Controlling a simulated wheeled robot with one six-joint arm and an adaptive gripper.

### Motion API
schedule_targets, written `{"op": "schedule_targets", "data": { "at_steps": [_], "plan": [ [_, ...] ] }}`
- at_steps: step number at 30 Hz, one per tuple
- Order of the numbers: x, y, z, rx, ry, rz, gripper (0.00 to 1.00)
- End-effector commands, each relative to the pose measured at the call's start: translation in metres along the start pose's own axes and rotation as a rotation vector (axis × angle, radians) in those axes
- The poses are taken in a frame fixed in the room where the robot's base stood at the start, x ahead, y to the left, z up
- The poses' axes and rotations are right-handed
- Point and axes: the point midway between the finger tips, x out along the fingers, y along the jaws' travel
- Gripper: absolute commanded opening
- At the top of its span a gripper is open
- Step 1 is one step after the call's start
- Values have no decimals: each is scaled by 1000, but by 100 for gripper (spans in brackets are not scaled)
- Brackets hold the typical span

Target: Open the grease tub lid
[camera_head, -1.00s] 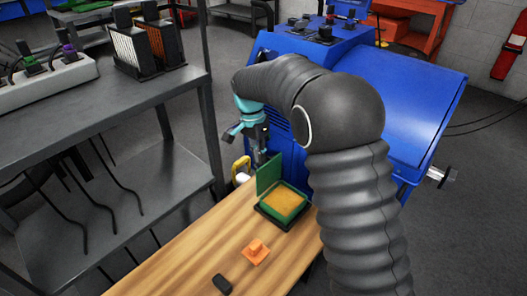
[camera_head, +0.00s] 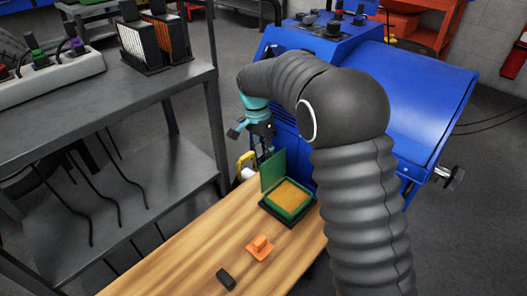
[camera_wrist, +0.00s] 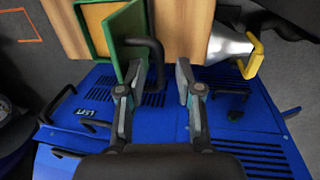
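The green grease tub (camera_head: 303,215) sits at the far end of the wooden bench, with tan grease showing inside. Its green lid (camera_head: 272,170) stands up along the tub's left edge, so the tub is open. My gripper (camera_head: 266,150) is just above and behind the lid, near the blue machine. In the wrist view, my gripper (camera_wrist: 157,78) has its two fingers well apart. The lid (camera_wrist: 127,40) is seen nearly edge-on beside the left fingertip. A black bent handle (camera_wrist: 157,50) shows between the fingers; I cannot tell whether it belongs to the lid.
The blue machine (camera_head: 415,115) stands close behind and to the right. An orange block (camera_head: 260,248) and a small black block (camera_head: 226,278) lie on the wooden bench (camera_head: 185,262). A yellow-handled metal item (camera_wrist: 232,45) is right of my fingers. A grey shelf (camera_head: 110,130) stands left.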

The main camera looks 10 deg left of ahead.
Motion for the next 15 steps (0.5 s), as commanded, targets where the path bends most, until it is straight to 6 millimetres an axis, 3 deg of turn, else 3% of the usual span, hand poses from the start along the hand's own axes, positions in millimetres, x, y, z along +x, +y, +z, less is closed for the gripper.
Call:
{"op": "schedule_targets", "data": {
  "at_steps": [8, 15],
  "plan": [
    [-21, -1, 0, -1, 2, -5, 35],
    [-68, -1, 0, 0, 2, -4, 35]
  ]
}}
